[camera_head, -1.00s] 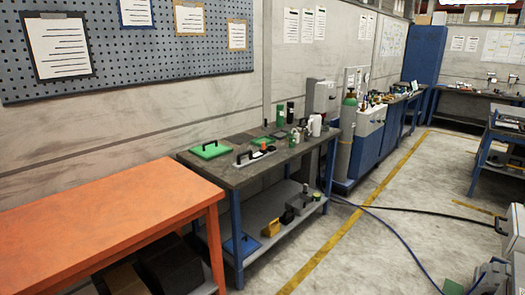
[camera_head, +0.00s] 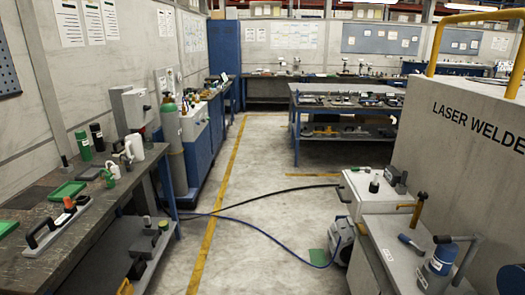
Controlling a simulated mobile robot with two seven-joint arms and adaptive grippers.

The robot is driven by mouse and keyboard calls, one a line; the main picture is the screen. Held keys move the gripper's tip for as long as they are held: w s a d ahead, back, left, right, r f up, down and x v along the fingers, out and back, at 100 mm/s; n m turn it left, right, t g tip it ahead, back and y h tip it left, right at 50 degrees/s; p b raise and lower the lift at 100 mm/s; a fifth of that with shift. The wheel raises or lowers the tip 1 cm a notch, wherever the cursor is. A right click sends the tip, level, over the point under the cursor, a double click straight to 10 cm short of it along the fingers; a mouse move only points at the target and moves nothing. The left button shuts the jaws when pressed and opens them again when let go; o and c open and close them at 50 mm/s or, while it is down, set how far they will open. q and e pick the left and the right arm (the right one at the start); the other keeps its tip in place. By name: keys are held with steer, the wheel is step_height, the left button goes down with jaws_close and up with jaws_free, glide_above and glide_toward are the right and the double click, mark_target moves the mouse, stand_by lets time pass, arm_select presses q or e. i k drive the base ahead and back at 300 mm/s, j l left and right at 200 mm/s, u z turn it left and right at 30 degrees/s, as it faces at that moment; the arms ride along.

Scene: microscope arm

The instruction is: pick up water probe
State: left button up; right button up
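I cannot single out a water probe with certainty at this distance. Neither of my grippers shows in the view.
A green gas cylinder (camera_head: 171,145) stands beyond the left bench. A blue-framed table (camera_head: 312,107) is at the back. The laser welder (camera_head: 465,150) fills the right side. Hoses (camera_head: 265,238) cross the floor, and the aisle by the yellow line (camera_head: 219,205) is mostly open.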

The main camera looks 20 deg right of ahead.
mark_target(405, 174)
steer(key=i+l+z, duration=0.15)
steer(key=i+z, duration=0.2)
steer(key=i, duration=0.35)
steer(key=i+j+z, duration=0.1)
steer(key=i+z, duration=0.3)
steer(key=i, duration=0.3)
steer(key=i+u, duration=0.2)
steer(key=i, duration=0.6)
steer(key=i+l+u, duration=0.1)
steer(key=i+u, duration=0.15)
steer(key=i, duration=0.55)
steer(key=i+z, duration=0.15)
steer(key=z, duration=0.3)
steer(key=i+z, duration=0.1)
steer(key=z, duration=0.35)
steer(key=i+j+z, duration=0.1)
steer(key=z, duration=0.35)
